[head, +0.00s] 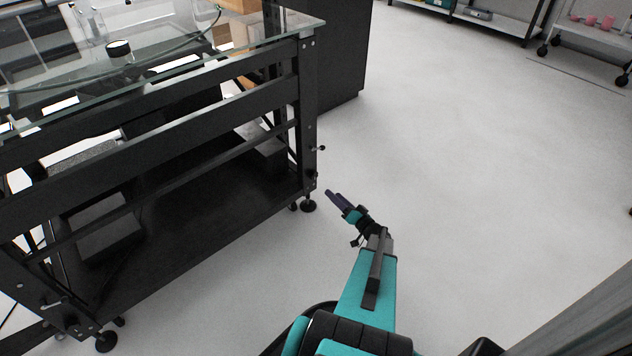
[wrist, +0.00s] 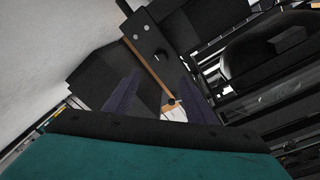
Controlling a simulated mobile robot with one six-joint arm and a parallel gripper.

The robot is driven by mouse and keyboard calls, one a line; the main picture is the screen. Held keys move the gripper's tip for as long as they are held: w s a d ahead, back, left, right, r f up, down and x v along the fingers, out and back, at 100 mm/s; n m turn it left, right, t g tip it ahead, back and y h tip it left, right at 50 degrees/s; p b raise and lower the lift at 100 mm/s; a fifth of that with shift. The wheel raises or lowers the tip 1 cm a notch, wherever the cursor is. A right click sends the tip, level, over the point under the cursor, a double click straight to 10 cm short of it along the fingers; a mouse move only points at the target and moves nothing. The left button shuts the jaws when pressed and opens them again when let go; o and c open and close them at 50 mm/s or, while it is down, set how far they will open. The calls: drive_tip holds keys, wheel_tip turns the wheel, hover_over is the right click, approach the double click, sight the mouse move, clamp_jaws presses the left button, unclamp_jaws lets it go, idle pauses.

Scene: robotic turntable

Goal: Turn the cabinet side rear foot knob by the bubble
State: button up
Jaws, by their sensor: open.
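The turntable frame (head: 308,100) is black with a glass top (head: 170,68). A round black foot (head: 308,206) stands on the floor at its right corner, and another foot (head: 105,341) at the lower left. I cannot tell which is the rear foot. A round black-rimmed, white-topped piece (head: 118,49) rests on the glass; I cannot tell if it is the bubble. My gripper (head: 334,196) is low, just right of the right corner foot, open and apparently empty. In the wrist view, its two dark fingers (wrist: 160,88) are spread, with black frame parts beyond.
A black cabinet (head: 338,55) stands behind the frame. Short knobs (head: 321,148) stick out of the right corner post. Open pale floor (head: 480,170) lies to the right. A wheeled cart (head: 600,35) and a shelf stand far off at the upper right.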

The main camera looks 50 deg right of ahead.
sight(314, 176)
drive_tip(key=w+b, duration=0.1)
drive_tip(key=w, duration=0.2)
drive_tip(key=w+d+b, duration=0.1)
drive_tip(key=w, duration=0.3)
drive_tip(key=w+d+b, duration=0.1)
drive_tip(key=w, duration=0.3)
drive_tip(key=shift+w+f, duration=0.1)
drive_tip(key=shift+w+d+b, duration=0.1)
drive_tip(key=shift+w+b, duration=0.25)
drive_tip(key=shift+w, duration=0.3)
drive_tip(key=c, duration=0.9)
drive_tip(key=shift+s+a, duration=0.1)
drive_tip(key=shift+a, duration=0.4)
drive_tip(key=shift+c, duration=0.7)
drive_tip(key=shift+d, duration=0.4)
